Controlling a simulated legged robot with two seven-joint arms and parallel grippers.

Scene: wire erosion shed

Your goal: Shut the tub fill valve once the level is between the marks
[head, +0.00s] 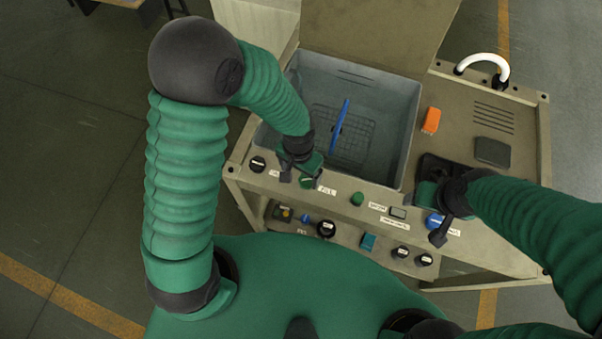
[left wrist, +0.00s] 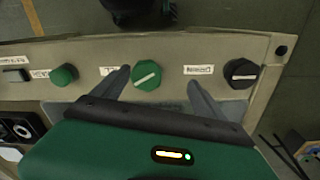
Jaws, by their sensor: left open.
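The fill valve is a green round knob (head: 307,182) beside a FILL label on the front panel. In the left wrist view the green knob (left wrist: 147,75) has a white pointer line, slightly tilted from the panel's long direction. My left gripper (head: 300,178) is open, with its fingers on either side of the knob; contact cannot be told. The grey tub (head: 398,125) has short dark lines on its back wall (head: 355,77); the water level cannot be read clearly. My right gripper (head: 434,212) is over the panel's right part by a blue knob (head: 434,221); its jaw opening is unclear.
A black knob (head: 257,164) is left of the valve and a green button (head: 357,199) right of it. A blue strip (head: 339,127) stands in the tub. An orange object (head: 431,120) lies on the right deck. More controls sit on a lower panel (head: 340,243).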

